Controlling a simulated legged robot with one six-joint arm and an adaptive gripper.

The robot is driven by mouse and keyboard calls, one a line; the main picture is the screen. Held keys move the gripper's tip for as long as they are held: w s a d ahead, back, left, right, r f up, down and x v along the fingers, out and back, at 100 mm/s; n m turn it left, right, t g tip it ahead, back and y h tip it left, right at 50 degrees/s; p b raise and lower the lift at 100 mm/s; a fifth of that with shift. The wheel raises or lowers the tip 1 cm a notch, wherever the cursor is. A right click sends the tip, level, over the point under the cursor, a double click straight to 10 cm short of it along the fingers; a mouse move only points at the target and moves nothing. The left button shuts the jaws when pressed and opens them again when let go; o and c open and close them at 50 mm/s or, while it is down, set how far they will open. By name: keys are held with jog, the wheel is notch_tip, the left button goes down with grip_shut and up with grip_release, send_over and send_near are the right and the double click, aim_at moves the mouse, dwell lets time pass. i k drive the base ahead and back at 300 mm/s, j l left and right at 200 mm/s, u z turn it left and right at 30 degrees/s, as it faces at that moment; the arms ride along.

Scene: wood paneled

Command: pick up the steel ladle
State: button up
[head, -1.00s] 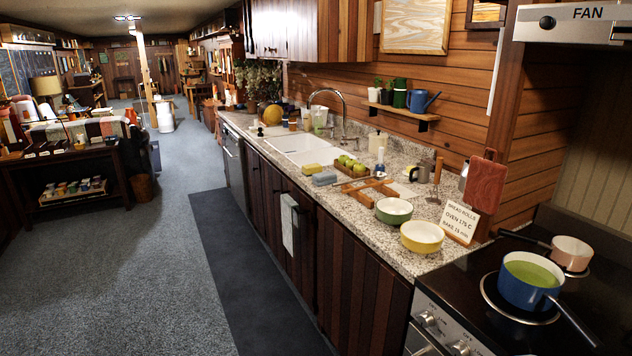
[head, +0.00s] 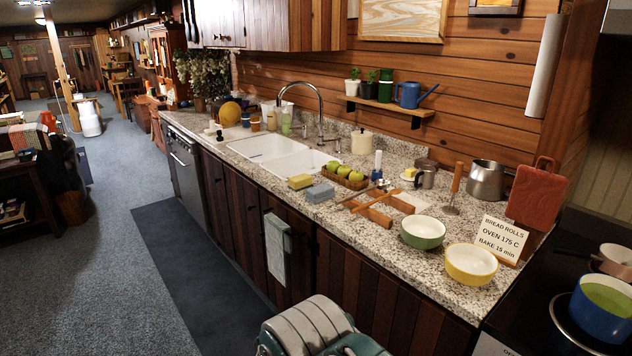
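What looks like the steel ladle (head: 382,185) lies on the granite counter in the head view, in the cluster of utensils at the wooden rack (head: 374,216). Its small shiny bowl is just in front of a blue-and-white bottle, and its thin handle seems to run down to the left. A wooden spoon lies close to it, so its outline is hard to separate. A grey and teal part of my own arm shows at the bottom edge, well below the counter items. No gripper fingers are visible.
A crate of green apples (head: 345,177) is left of the ladle. The blue-and-white bottle (head: 377,164) stands behind. A green bowl (head: 423,232), yellow bowl (head: 471,265), wooden-handled tool (head: 455,182) and steel pitcher (head: 487,180) are to the right. Dark floor mat (head: 200,270) lies clear.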

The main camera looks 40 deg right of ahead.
aim_at(381, 184)
jog(key=i+z, duration=0.1)
jog(key=i, duration=0.55)
jog(key=i+j+z, duration=0.1)
jog(key=i, duration=0.6)
jog(key=i+z, duration=0.25)
jog(key=z, duration=0.2)
jog(key=i+j+z, duration=0.1)
jog(key=i+z, duration=0.15)
jog(key=z, duration=0.2)
jog(key=i+j+z, duration=0.2)
jog(key=z, duration=0.25)
jog(key=i+j+z, duration=0.1)
jog(key=i+z, duration=0.15)
jog(key=z, duration=0.15)
jog(key=i+j+z, duration=0.15)
jog(key=z, duration=0.25)
jog(key=i, duration=0.1)
